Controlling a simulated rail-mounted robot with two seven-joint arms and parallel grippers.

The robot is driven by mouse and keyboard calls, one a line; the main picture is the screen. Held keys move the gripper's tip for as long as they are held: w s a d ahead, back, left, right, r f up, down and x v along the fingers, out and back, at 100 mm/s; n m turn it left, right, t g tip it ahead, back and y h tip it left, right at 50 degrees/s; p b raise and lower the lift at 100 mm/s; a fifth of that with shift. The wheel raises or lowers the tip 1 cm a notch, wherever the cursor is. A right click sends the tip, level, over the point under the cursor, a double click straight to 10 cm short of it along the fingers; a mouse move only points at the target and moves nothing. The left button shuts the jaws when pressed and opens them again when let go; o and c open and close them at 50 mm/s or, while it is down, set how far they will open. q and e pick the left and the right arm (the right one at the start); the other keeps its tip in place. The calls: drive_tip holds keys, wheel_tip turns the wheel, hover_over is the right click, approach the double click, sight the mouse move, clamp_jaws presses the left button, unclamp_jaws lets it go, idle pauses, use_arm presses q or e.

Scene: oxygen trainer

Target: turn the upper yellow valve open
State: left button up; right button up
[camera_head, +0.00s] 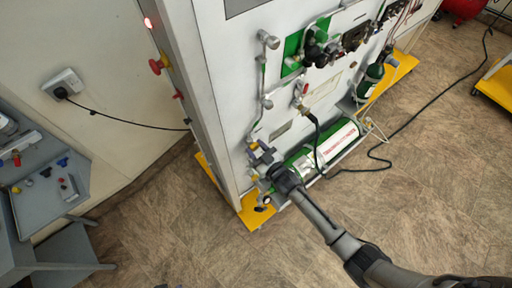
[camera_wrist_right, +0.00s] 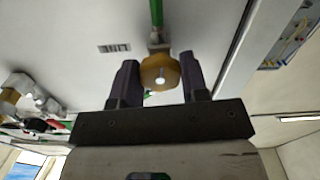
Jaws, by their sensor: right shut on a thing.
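My right gripper (camera_head: 262,160) reaches the lower left of the white trainer panel, beside the green oxygen cylinder (camera_head: 338,140). In the right wrist view, a round yellow valve knob (camera_wrist_right: 160,72) with a pale centre sits between the two fingers of my right gripper (camera_wrist_right: 160,80). The gripper is shut on the knob from both sides. A green tube (camera_wrist_right: 156,12) meets the valve fitting behind it. In the head view the gripper mostly hides the knob, and I cannot tell there whether it is the upper one. My left gripper is not in view.
Pipes and fittings (camera_head: 267,102) run up the panel above the gripper. A red-handled valve (camera_head: 303,90) and a black hose lie to the right. The yellow base (camera_head: 252,215) stands on the floor. A grey bench (camera_head: 45,205) is at the left; floor between is clear.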

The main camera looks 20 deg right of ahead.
drive_tip(key=shift+n, duration=1)
drive_tip(key=o, duration=0.9)
drive_tip(key=shift+o, duration=0.2)
drive_tip(key=v, duration=1.3)
drive_tip(key=shift+s+d+b, duration=0.15)
drive_tip(key=shift+s+b, duration=0.2)
drive_tip(key=shift+b, duration=0.1)
